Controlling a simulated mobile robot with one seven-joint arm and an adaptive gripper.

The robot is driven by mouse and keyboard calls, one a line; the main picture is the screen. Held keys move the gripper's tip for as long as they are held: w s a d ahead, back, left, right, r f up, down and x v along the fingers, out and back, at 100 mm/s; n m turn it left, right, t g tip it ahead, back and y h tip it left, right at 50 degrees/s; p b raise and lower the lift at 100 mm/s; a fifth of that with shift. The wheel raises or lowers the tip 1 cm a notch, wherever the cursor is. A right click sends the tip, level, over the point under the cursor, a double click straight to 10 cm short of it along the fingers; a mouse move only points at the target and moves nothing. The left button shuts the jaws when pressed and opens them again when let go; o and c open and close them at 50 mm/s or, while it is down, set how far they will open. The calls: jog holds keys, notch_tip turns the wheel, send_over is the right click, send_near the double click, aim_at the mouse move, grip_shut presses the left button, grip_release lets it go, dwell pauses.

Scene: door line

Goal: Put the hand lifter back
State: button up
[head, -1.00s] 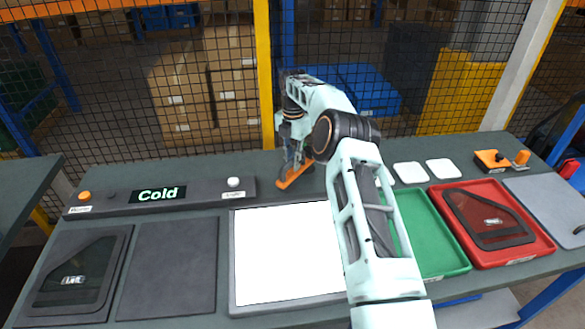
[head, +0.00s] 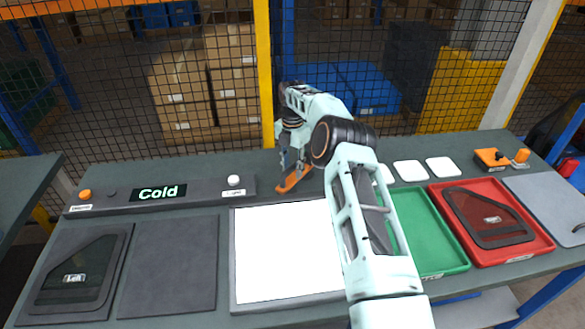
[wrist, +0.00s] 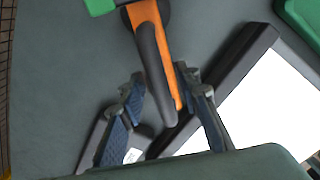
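The hand lifter (head: 294,179), an orange and dark tool, lies on the grey bench behind the white panel (head: 285,252). In the wrist view its orange body and dark handle (wrist: 150,50) run down from the top edge, and the handle's end lies between my fingers. My gripper (head: 288,160) is low over the lifter in the head view. In the wrist view my gripper (wrist: 161,82) is open, its two fingers apart on either side of the handle. Whether either finger touches it I cannot tell.
A control strip (head: 207,190) with a "Cold" display stands left of the lifter. A green tray (head: 432,235) and red tray (head: 530,238) holding a dark window pane are right. A left pane (head: 75,278) lies far left. A mesh fence stands behind the bench.

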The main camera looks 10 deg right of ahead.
jog(key=shift+r, duration=0.1)
notch_tip(320, 180, up, 12)
dwell(0.5)
jog(key=shift+r, duration=0.1)
